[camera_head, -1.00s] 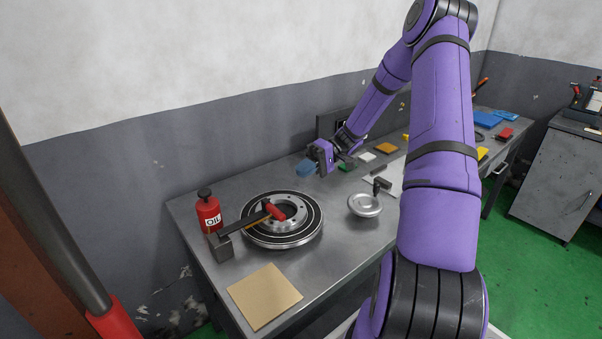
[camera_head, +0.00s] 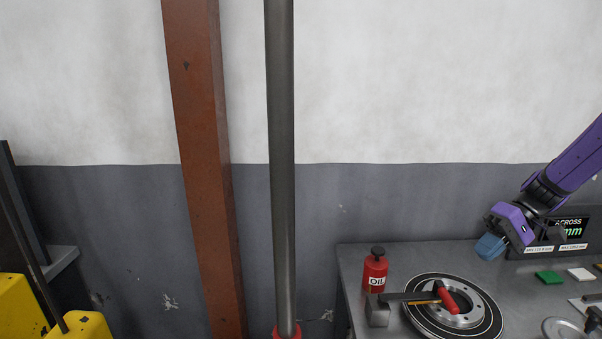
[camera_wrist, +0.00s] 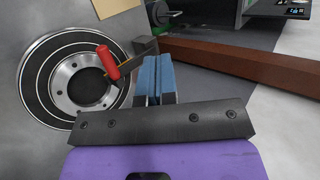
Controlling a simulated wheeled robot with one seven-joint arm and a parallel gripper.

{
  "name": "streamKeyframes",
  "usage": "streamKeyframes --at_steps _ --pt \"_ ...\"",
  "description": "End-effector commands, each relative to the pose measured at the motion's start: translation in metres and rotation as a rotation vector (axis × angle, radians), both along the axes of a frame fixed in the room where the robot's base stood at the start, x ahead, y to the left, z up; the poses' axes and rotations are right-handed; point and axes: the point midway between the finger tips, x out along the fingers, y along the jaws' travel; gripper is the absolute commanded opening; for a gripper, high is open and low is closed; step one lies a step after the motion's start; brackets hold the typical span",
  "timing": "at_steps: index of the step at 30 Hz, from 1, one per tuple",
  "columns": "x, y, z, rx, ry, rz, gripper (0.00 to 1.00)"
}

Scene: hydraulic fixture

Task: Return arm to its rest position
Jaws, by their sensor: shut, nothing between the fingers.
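My gripper (camera_head: 490,247) shows at the right of the head view, at the end of my purple arm. Its blue fingers hang above the back part of the metal workbench, up and right of the ringed disc (camera_head: 412,310). In the wrist view my gripper (camera_wrist: 153,75) has its blue fingers together with nothing between them. The fingers are apart from the disc (camera_wrist: 32,85) and from the red-handled hammer (camera_wrist: 108,62) lying across it. Most of my arm is outside the head view.
A red oil bottle (camera_head: 375,272) stands on the workbench (camera_head: 352,262) near its left end. A display box (camera_head: 572,229) stands behind my gripper. Green (camera_head: 549,277) and white (camera_head: 581,274) pads lie right. A brown post (camera_head: 203,150) and dark pole (camera_head: 280,150) stand left.

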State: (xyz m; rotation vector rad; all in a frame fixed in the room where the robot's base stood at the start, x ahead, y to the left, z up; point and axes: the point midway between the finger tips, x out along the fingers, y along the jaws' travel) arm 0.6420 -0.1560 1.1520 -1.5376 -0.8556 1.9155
Motion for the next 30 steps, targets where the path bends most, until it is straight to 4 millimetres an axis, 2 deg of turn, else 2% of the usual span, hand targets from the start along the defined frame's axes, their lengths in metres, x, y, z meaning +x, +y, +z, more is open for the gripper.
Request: streamKeyframes --at_steps 1,6,15,30 --pt "-0.006 0.009 0.011 -0.057 -0.005 0.013 0.0" --pt "-0.027 0.03 0.04 -0.237 -0.022 0.028 0.0" --pt "-0.072 0.06 0.087 -0.512 -0.117 0.005 0.0" --pt "-0.16 0.088 0.146 -0.791 -0.414 -0.138 0.0"
